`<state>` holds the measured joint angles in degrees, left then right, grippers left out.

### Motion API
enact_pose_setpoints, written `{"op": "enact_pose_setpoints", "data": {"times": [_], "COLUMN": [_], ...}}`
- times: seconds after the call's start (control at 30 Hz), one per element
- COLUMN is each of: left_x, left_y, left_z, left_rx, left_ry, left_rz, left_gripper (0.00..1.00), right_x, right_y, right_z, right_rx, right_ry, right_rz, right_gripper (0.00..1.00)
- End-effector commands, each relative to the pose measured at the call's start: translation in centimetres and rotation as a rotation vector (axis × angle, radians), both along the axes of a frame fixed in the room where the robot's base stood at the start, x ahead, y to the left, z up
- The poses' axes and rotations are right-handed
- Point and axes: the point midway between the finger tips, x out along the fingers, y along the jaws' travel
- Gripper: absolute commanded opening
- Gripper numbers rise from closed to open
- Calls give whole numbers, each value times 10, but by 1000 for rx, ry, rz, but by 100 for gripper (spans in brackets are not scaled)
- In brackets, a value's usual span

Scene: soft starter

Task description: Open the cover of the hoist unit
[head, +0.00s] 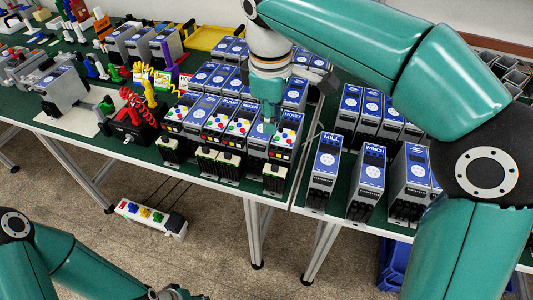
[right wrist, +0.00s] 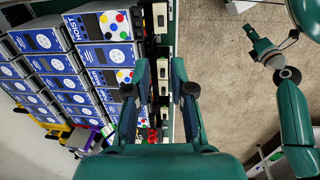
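The hoist unit (head: 287,132) stands at the right end of the front row, with a blue HOIST label and coloured round buttons on its front. In the right wrist view the hoist unit (right wrist: 95,28) is at the upper left, its blue face and buttons visible. My right gripper (head: 270,115) is just above and left of the hoist label in the head view, partly hiding the row. In the right wrist view the right gripper's (right wrist: 160,68) two fingers are apart with nothing between them. My left gripper (right wrist: 268,48) shows small, away from the units; its opening is unclear.
Similar units, including PUMP (head: 221,116), crowd beside and behind the hoist unit. MILL (head: 325,167) and WINCH (head: 369,175) stand on the right table. Blue crates (head: 392,262) sit under the right table.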

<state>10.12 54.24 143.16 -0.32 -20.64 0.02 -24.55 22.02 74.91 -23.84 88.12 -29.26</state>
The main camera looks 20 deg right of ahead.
Motion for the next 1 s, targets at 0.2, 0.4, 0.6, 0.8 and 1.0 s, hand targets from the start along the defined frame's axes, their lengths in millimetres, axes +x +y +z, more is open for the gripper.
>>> {"op": "enact_pose_setpoints", "data": {"times": [0.2, 0.4, 0.6, 0.8, 1.0], "left_x": [0, 0, 0, 0, 0], "left_y": [0, 0, 0, 0, 0], "left_z": [-4, -9, -10, -11, -10], "left_rx": [0, 0, 0, 0, 0], "left_ry": [1, 1, 1, 0, 0], "left_rz": [0, 0, 0, 0, 0], "left_gripper": [40, 40, 40, 40, 40], "right_x": [2, 6, 10, 14, 17], "right_y": [4, 3, 1, -1, -2], "right_z": [-19, -59, -102, -139, -159], "right_rx": [-6, -6, -6, -5, -3], "right_ry": [5, 9, 8, 7, 5], "right_rz": [16, 20, 23, 23, 23], "right_gripper": [23, 23, 23, 23, 23]}}
